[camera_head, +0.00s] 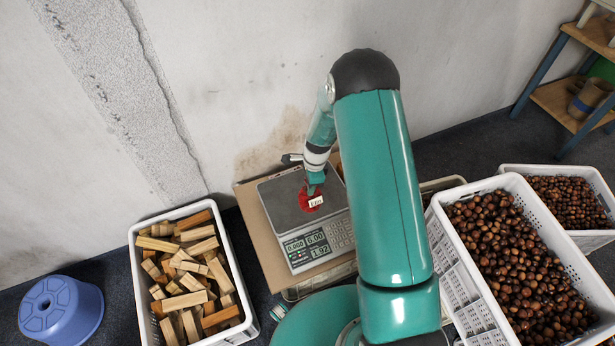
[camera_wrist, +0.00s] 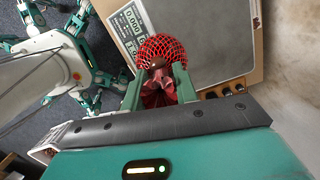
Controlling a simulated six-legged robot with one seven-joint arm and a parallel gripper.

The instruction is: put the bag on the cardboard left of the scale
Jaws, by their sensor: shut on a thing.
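The bag (camera_head: 308,199) is a small red net bag with a white label in the head view. My gripper (camera_head: 316,181) is shut on its gathered red neck. In the wrist view the net bag (camera_wrist: 163,50) hangs beyond the green fingers of my gripper (camera_wrist: 160,84), brown chestnuts inside. It shows over the grey plate of the scale (camera_head: 281,204); whether it touches the plate is unclear. The scale's display reads 0.000 at its left. The scale stands on brown cardboard (camera_head: 260,245), with a bare strip left of the scale. The plate also shows in the wrist view (camera_wrist: 215,40).
A white crate (camera_head: 141,290) of wood blocks stands left of the cardboard. White crates of chestnuts (camera_head: 459,270) stand at right. A blue stool (camera_head: 60,308) is at lower left, a wooden shelf (camera_head: 560,100) at upper right. The wall is close behind the scale.

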